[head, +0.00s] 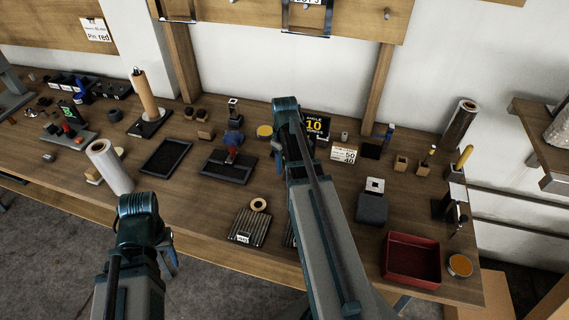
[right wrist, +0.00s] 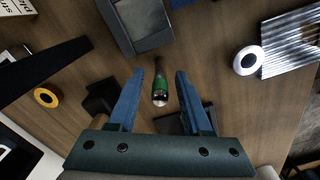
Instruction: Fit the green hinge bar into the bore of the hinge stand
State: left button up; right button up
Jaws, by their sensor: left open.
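A short green bar (right wrist: 160,88) with a dark far end and a pale, shiny near end shows in the right wrist view. It lies between the two blue fingers of my right gripper (right wrist: 160,73), apart from both. The right gripper is open; in the head view my own arm mostly hides it. A dark block (right wrist: 98,99) and a dark flat piece (right wrist: 182,122) are partly covered by the fingers; I cannot tell if either is the hinge stand, and no bore shows. My left gripper (head: 170,262) hangs open and empty before the bench's front edge.
A black tray (head: 165,157) and a red bin (head: 411,260) stand on the bench.

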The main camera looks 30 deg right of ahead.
jog(key=shift+r, duration=0.1)
notch_tip(320, 180, up, 12)
jog(key=p, duration=1.2)
jog(key=shift+r, duration=0.15)
jog(key=s+a, duration=0.1)
jog(key=a, duration=0.8)
jog(key=s+a, duration=0.2)
jog(key=a, duration=0.8)
jog(key=shift+s+a+n+h, duration=0.25)
jog(key=shift+s+n+h, duration=0.05)
jog(key=shift+n, duration=0.1)
jog(key=shift+o, duration=0.2)
jog(key=s+a, duration=0.8)
jog(key=a, duration=0.4)
jog(key=shift+a+h, duration=0.3)
jog(key=shift+a, duration=0.1)
jog(key=shift+o, duration=0.3)
jog(key=shift+w, duration=0.1)
